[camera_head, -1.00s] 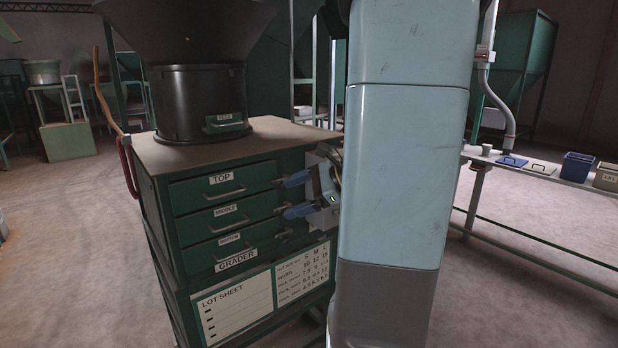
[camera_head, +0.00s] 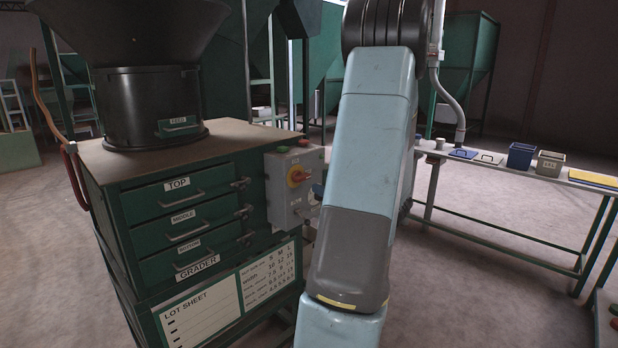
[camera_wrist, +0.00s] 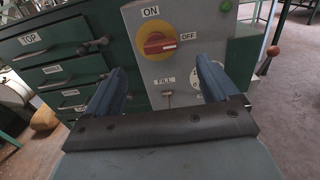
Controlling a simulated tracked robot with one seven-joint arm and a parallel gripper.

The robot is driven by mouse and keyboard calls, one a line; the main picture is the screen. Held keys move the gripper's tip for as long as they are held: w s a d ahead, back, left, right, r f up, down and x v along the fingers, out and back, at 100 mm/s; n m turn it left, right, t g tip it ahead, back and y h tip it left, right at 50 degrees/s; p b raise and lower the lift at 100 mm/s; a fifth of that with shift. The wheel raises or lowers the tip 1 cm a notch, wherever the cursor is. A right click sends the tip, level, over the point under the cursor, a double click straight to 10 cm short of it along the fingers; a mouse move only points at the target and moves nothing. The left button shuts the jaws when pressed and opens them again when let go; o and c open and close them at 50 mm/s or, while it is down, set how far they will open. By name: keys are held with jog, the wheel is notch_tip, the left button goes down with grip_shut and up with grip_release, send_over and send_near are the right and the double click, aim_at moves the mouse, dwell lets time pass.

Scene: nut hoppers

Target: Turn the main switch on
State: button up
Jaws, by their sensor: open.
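The main switch is a red rotary handle on a yellow disc (camera_wrist: 160,44), on a light grey control box (camera_wrist: 176,80) in the wrist view. ON is printed above it at the upper left and OFF to its right. The red handle lies roughly level, its right end toward OFF. In the head view the switch (camera_head: 299,176) shows on the box (camera_head: 293,205) at the grader's right side. My gripper (camera_wrist: 163,77) is open and empty in the wrist view, its blue fingers apart, just below and either side of the switch. In the head view my arm hides the gripper.
A FILL toggle (camera_wrist: 168,96) and a round dial (camera_wrist: 203,77) sit below the switch. The green drawer cabinet (camera_head: 180,215) stands left of the box. A bench with bins (camera_head: 521,156) stands at the right; floor between is clear.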

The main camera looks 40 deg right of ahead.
aim_at(305, 176)
jog(key=w, duration=0.6)
jog(key=w+a, duration=0.1)
jog(key=w, duration=0.3)
jog(key=shift+w, duration=0.1)
jog(key=shift+c, duration=0.5)
